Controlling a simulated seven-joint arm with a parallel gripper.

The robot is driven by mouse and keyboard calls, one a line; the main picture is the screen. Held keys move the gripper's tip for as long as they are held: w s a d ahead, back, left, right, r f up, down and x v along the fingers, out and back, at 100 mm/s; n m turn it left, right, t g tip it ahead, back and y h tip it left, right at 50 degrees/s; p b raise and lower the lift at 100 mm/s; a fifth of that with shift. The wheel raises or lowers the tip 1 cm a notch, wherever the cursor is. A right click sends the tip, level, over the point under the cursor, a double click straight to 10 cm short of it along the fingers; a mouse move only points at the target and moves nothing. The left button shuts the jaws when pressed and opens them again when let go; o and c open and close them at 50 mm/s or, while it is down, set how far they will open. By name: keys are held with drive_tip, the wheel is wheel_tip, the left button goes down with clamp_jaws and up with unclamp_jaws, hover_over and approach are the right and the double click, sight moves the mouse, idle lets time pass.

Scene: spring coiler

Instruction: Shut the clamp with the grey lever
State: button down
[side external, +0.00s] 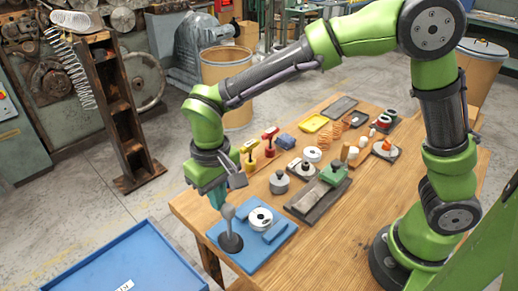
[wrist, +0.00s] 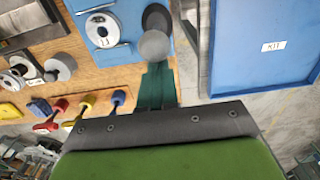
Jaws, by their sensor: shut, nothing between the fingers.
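The grey lever (side external: 229,226) stands roughly upright on a dark round base, at the left part of a blue plate (side external: 236,262) on the table's front corner. Its round grey knob (wrist: 154,45) shows from above in the wrist view. On the same plate are a white disc (side external: 260,216) with a dark centre and a blue block (side external: 275,231). My gripper (side external: 217,198), with teal fingers, is shut and empty. It is beside the knob, and in the wrist view the fingertips (wrist: 158,68) end close below the knob. I cannot tell whether they touch it.
A blue tray marked KIT (wrist: 262,75) lies beyond the table edge. Red, yellow and blue handled tools (wrist: 84,104) stand behind my gripper. A grey cylinder (side external: 279,182) and a dark fixture with a green block (side external: 333,173) are on the wooden table (side external: 345,240), whose front area is clear.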

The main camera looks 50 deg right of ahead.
sight(228, 206)
drive_tip(key=shift+s, duration=0.8)
drive_tip(key=shift+s+f, duration=0.1)
drive_tip(key=shift+s+f, duration=0.15)
drive_tip(key=shift+s, duration=0.55)
drive_tip(key=shift+w, duration=0.15)
drive_tip(key=shift+w, duration=0.5)
drive_tip(key=shift+r, duration=3.8)
